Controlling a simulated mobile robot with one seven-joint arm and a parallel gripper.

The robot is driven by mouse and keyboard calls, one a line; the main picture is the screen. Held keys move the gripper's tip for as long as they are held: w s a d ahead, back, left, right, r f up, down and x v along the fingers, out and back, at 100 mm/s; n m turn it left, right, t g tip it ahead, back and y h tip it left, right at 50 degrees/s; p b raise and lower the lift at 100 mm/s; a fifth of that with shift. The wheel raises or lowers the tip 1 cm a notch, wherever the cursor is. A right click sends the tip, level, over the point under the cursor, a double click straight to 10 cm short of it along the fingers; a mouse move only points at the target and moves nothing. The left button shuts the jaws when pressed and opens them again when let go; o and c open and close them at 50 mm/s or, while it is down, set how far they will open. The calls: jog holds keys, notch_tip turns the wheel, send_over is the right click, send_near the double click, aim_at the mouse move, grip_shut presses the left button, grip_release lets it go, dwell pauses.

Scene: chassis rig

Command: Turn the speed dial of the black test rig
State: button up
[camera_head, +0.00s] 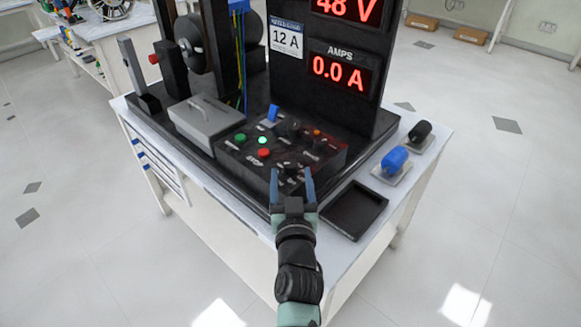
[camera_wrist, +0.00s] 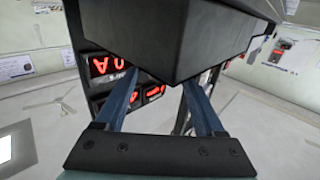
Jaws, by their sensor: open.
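The black test rig stands on a white bench, its control box (camera_head: 278,148) sloping towards my gripper (camera_head: 290,174). My gripper is open, its two blue fingers at the near edge of the box. A dark knob (camera_head: 291,169) shows between the fingertips; I cannot tell whether they touch it or whether it is the speed dial. Another dark knob (camera_head: 292,129) is higher on the box. In the wrist view my open fingers (camera_wrist: 162,82) reach up to a large dark box shape (camera_wrist: 185,40), which hides the panel face and any dial.
The display panel (camera_head: 340,45) reads 48 V and 0.0 A. The box has green and red buttons and a blue switch (camera_head: 273,112). A black tray (camera_head: 355,209), a blue part (camera_head: 395,160) and a black part (camera_head: 420,132) are on the right. A grey box (camera_head: 202,122) stands left.

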aim_at(291, 172)
jog(key=shift+w+b, duration=0.3)
jog(key=shift+w, duration=1.6)
grip_shut()
